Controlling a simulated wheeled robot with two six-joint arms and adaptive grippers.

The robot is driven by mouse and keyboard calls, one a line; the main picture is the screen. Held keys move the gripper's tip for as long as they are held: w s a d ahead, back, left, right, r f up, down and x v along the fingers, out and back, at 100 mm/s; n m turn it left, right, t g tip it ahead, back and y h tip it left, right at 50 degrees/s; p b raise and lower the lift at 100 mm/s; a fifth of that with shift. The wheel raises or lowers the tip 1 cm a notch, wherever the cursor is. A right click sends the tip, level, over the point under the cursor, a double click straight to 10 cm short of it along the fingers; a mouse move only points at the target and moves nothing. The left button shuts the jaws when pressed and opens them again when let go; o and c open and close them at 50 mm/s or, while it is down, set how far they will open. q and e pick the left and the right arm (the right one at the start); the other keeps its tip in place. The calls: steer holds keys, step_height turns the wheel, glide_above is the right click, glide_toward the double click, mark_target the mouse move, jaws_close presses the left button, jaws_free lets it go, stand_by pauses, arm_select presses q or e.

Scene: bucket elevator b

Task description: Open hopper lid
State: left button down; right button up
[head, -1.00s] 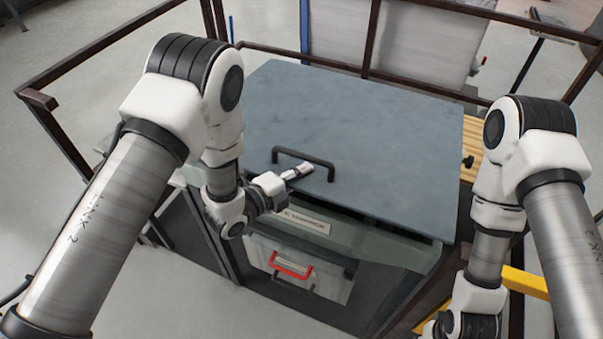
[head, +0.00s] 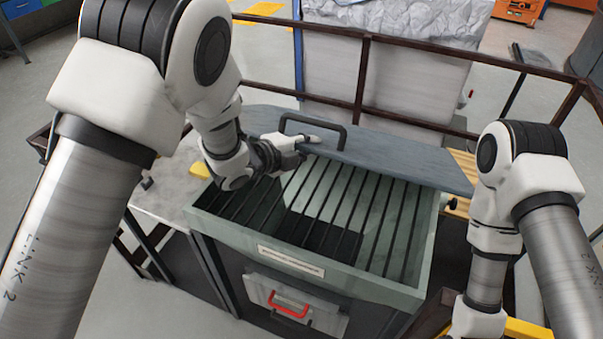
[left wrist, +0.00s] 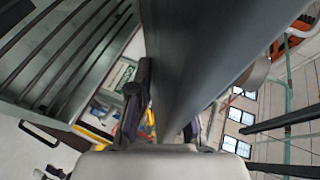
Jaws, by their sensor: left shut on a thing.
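The blue-grey hopper lid (head: 400,157) lies along the back of the hopper (head: 215,226) in the head view. It shows as a narrow, foreshortened strip, its front edge up off the hopper frame. Its black handle (head: 337,128) stands near that edge. My left gripper (head: 302,140) is shut on the left part of the handle. In the left wrist view my left gripper's fingers (left wrist: 165,125) are close to a large dark surface that fills the middle. My right arm comes in at the right; its gripper is out of the frame.
Several dark bars (head: 335,205) span the uncovered hopper mouth. A dark railing (head: 362,75) runs behind the lid. A drawer with a red handle (head: 289,303) is at the hopper's front. A grey side table (head: 165,190) stands at the left.

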arm_select(q)
steer(key=w+d+r+g+y, duration=0.1)
steer(key=w+r, duration=0.4)
steer(key=r, duration=0.3)
steer(key=shift+w+d+r+n+g+p, duration=0.15)
steer(key=shift+w+d+n+g+p, duration=0.15)
steer(key=shift+d+g+p, duration=0.1)
steer(key=c, duration=1.1)
jaws_free()
steer(key=shift+c, duration=0.2)
steer(key=shift+s, duration=0.1)
steer(key=v, duration=1.2)
